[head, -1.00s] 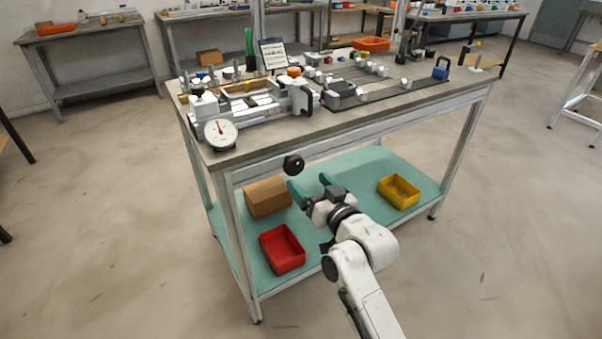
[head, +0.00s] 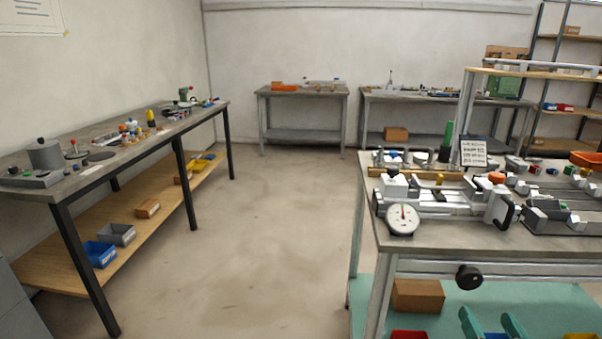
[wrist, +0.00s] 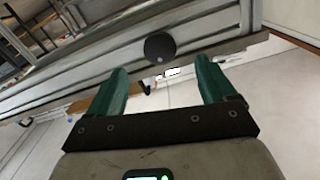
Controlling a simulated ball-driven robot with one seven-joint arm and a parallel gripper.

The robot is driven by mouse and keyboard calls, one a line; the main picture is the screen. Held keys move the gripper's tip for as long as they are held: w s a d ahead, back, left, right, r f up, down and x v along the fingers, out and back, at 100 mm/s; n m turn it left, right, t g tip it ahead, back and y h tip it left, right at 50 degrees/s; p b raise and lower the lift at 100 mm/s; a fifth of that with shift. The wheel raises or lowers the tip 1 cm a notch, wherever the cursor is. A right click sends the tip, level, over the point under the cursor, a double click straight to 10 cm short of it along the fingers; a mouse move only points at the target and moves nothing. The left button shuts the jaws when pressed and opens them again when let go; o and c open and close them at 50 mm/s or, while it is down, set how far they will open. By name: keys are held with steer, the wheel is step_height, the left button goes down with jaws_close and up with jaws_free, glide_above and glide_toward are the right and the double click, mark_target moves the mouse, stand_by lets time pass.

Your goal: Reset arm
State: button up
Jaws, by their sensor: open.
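My gripper (wrist: 160,92) shows in the wrist view with its two green fingers apart and nothing between them. The fingertips point toward the front edge of the jig bench, close to a round black knob (wrist: 159,47). In the head view only the green fingers of my gripper (head: 492,324) show at the bottom edge, in front of the bench and below the same black knob (head: 468,277). The rest of my arm is out of the head view.
The jig bench (head: 430,240) on the right carries a clamp frame with a dial gauge (head: 402,219). A cardboard box (head: 418,295) sits on its lower shelf. Another workbench (head: 90,185) stands at the left. The floor (head: 265,230) between them is clear.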

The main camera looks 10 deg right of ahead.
steer(key=s+a+f+n+g+y, duration=0.2)
steer(key=s+a+f+g, duration=0.35)
steer(key=f, duration=0.25)
steer(key=s+a+f+n+g+y, duration=0.25)
steer(key=s+a+f+g, duration=0.25)
steer(key=s+a+f, duration=0.3)
steer(key=s+f+g, duration=0.4)
steer(key=s+g, duration=0.1)
steer(key=s, duration=0.6)
step_height(320, 180, up, 14)
steer(key=p, duration=1.3)
steer(key=shift+s+a+g+p, duration=0.25)
steer(key=shift+a+g+p, duration=0.05)
steer(key=shift+a+g, duration=0.1)
